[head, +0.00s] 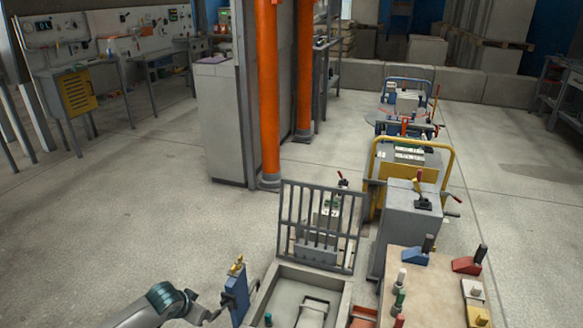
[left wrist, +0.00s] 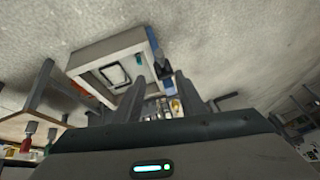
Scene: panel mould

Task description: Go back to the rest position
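The panel mould (head: 345,305) is a grey open-topped box at the bottom of the head view, with a pale rectangular piece (head: 312,312) inside. A grey barred lid (head: 320,225) stands raised at its far side. A blue box (head: 237,292) with a brass-coloured top is at its left side. My left gripper (head: 214,313) is at the bottom, just left of the blue box; contact cannot be told. In the left wrist view my left gripper (left wrist: 160,86) has its fingers apart with nothing visible held, and the mould (left wrist: 90,55) lies beyond them. My right gripper is not in view.
A bench (head: 412,280) with coloured clamps and blocks stands right of the mould. Grey cabinets and a yellow-railed cart (head: 410,150) stand behind it. Orange posts (head: 267,90) rise at the centre. The floor on the left (head: 120,220) is clear.

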